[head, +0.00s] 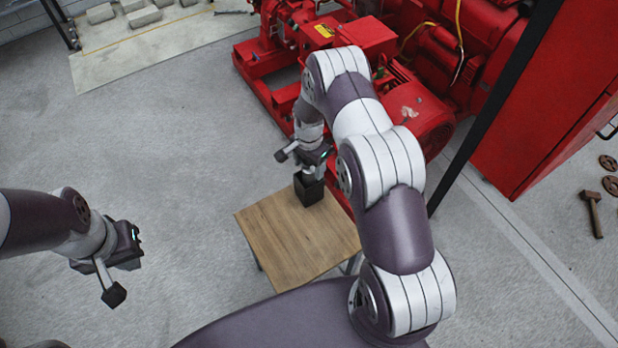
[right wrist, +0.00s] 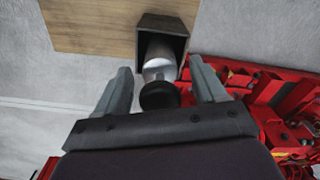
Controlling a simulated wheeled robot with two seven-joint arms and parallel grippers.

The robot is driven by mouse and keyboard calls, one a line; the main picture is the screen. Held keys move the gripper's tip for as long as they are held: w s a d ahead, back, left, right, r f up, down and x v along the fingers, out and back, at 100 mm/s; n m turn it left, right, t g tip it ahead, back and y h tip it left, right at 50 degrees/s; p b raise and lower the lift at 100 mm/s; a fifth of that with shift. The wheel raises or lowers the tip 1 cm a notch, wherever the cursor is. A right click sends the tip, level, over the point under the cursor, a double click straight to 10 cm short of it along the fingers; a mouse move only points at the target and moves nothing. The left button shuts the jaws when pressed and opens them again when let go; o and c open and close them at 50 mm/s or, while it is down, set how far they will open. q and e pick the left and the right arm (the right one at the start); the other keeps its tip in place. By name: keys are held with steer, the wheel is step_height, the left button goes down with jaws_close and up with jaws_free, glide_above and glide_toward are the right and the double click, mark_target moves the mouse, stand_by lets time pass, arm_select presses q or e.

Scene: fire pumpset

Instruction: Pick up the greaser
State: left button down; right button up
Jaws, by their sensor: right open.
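The greaser (right wrist: 159,72), a silver cylinder with a round black end, stands in a dark open-topped box (right wrist: 168,24) in the right wrist view. In the head view the box (head: 309,191) sits near the far right corner of a small wooden table (head: 290,238). My right gripper (right wrist: 160,66) is open, with one finger on each side of the greaser and a visible gap to each. In the head view my right gripper (head: 315,166) is just above the box and hides most of the greaser. My left gripper (head: 128,246) is off to the left, away from the table; its fingers are unclear.
A large red pumpset (head: 380,85) stands close behind and right of the table. A hammer (head: 593,214) and round brown parts lie on the floor at far right. Grey blocks lie on a pale mat (head: 150,45) at the back left. Floor left of the table is clear.

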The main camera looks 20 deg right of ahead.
steer(key=shift+r, duration=0.1)
jaws_close()
